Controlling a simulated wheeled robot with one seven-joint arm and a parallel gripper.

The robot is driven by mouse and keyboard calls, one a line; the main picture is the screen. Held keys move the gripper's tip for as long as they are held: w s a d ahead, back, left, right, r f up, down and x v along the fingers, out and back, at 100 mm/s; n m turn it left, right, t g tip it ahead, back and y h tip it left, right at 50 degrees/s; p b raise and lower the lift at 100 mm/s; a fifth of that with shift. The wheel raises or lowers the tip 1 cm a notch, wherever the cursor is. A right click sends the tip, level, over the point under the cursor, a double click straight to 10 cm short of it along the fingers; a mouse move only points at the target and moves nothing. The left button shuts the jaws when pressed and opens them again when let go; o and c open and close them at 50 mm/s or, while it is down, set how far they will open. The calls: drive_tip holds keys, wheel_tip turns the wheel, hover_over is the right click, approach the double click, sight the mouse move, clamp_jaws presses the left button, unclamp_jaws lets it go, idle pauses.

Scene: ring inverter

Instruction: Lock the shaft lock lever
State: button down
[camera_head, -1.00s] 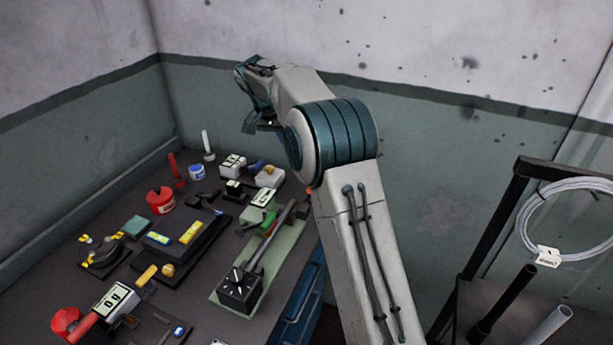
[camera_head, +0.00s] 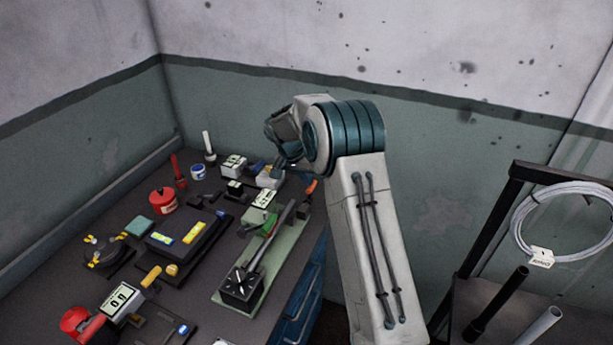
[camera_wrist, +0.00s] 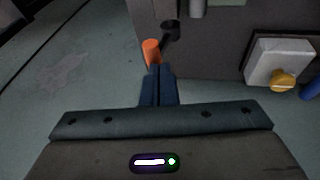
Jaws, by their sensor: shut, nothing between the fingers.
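A lever with an orange grip (camera_head: 311,187) stands at the far right end of the shaft fixture, by the bench edge; it looks like the shaft lock lever. The fixture has a green base plate (camera_head: 272,270), a dark grey shaft (camera_head: 272,238) and a black block (camera_head: 241,287) at its near end. In the wrist view the orange grip (camera_wrist: 151,51) points towards me from a dark pivot (camera_wrist: 170,30). My gripper (camera_wrist: 158,68) is shut and empty, its fingertips right beside the orange grip in the picture. I cannot tell whether they touch.
A white box with a yellow knob (camera_wrist: 280,62) sits right of the lever in the wrist view. Several tools and boxes, including a red canister (camera_head: 163,201), crowd the bench to the left. A rack with a coiled cable (camera_head: 566,222) stands right of my arm.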

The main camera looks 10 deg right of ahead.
drive_tip(key=shift+d+f+b, duration=0.1)
drive_tip(key=shift+b, duration=0.25)
drive_tip(key=shift+s+d+y+b, duration=0.2)
drive_tip(key=shift+y+b, duration=0.1)
drive_tip(key=shift+b, duration=0.1)
